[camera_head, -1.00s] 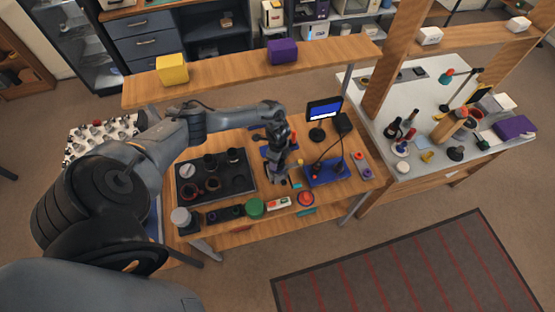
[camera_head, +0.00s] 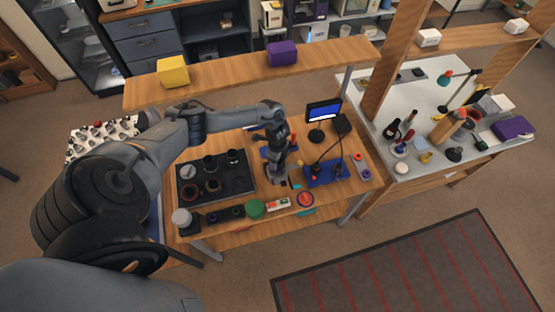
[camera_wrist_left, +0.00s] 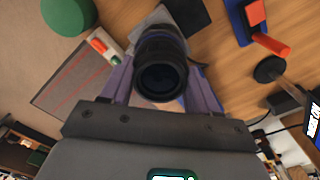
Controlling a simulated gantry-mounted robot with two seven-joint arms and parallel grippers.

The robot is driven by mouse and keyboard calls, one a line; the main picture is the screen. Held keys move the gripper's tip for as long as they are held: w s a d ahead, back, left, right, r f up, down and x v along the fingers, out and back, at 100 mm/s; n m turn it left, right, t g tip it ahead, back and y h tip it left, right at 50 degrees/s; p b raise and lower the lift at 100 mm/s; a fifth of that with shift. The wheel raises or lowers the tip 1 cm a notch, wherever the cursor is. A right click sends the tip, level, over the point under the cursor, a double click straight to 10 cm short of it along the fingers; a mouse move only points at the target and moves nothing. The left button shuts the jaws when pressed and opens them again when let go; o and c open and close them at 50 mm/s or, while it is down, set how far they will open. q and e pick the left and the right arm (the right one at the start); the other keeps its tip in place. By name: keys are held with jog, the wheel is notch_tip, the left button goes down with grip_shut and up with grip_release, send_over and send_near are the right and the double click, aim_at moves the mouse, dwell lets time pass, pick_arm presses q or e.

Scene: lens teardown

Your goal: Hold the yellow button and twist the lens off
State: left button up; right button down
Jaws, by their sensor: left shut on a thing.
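In the left wrist view, a black cylindrical lens (camera_wrist_left: 162,75) stands between the two purple-grey fingers of my left gripper (camera_wrist_left: 163,85). The gripper is shut on it, and the lens's dark open end faces the camera. In the head view, my left gripper (camera_head: 277,172) is low over the wooden workbench (camera_head: 245,230), right of the black tray. The lens is hard to make out there. I cannot make out the yellow button in either view. My right gripper is not in view.
A black tray (camera_head: 240,185) with several lens parts lies left of the gripper. A green round thing (camera_head: 255,209) and a white box with coloured buttons (camera_head: 278,204) lie along the front edge. A blue mat (camera_head: 325,173) and small monitor (camera_head: 324,110) are to the right.

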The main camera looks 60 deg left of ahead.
pick_arm(q)
jog(key=shift+r+p, duration=1.2)
jog(key=shift+r, duration=1.2)
jog(key=shift+r, duration=0.1)
